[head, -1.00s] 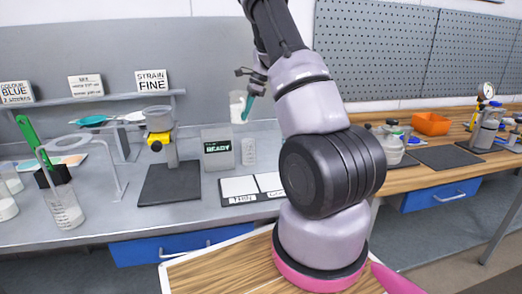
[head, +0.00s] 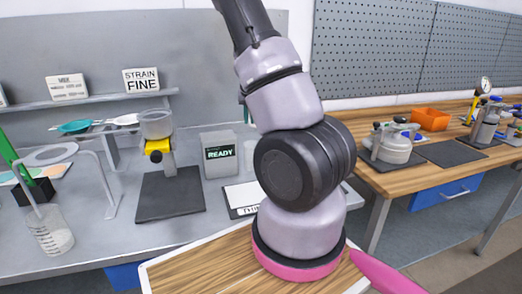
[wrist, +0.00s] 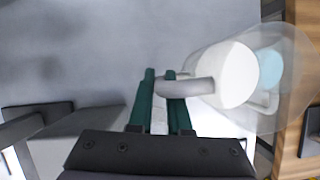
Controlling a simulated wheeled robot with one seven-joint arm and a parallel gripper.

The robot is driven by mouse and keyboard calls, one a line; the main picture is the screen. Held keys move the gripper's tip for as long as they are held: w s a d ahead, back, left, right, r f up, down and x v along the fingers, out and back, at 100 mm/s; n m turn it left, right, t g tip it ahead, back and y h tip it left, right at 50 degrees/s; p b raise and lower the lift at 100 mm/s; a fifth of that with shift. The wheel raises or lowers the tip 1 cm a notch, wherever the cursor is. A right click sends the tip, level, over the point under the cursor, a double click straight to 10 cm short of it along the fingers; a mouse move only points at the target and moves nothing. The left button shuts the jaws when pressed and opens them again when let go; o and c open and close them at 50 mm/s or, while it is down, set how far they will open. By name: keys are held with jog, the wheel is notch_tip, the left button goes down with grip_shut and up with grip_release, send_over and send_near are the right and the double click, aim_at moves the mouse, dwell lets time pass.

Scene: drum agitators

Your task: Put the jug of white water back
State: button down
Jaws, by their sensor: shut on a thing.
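The jug of white water (wrist: 236,75) is a clear, wide-mouthed vessel with white liquid in it, seen from above in the wrist view. Its handle lies between the green fingers of my gripper (wrist: 160,82), which is shut on it. In the head view, the jug and nearly all of my gripper are hidden behind my arm; how high the jug is over the bench cannot be told. White labelled pads (head: 240,197) lie on the grey bench, partly covered by my arm.
A grey box reading READY (head: 219,155) stands behind the pads. On the wooden bench at right are a lidded pot (head: 391,146) and an orange bin (head: 431,119).

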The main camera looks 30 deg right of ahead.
jog(key=shift+f, duration=4.85)
jog(key=shift+f, duration=0.1)
jog(key=c, duration=0.9)
grip_release()
jog(key=shift+o, duration=0.2)
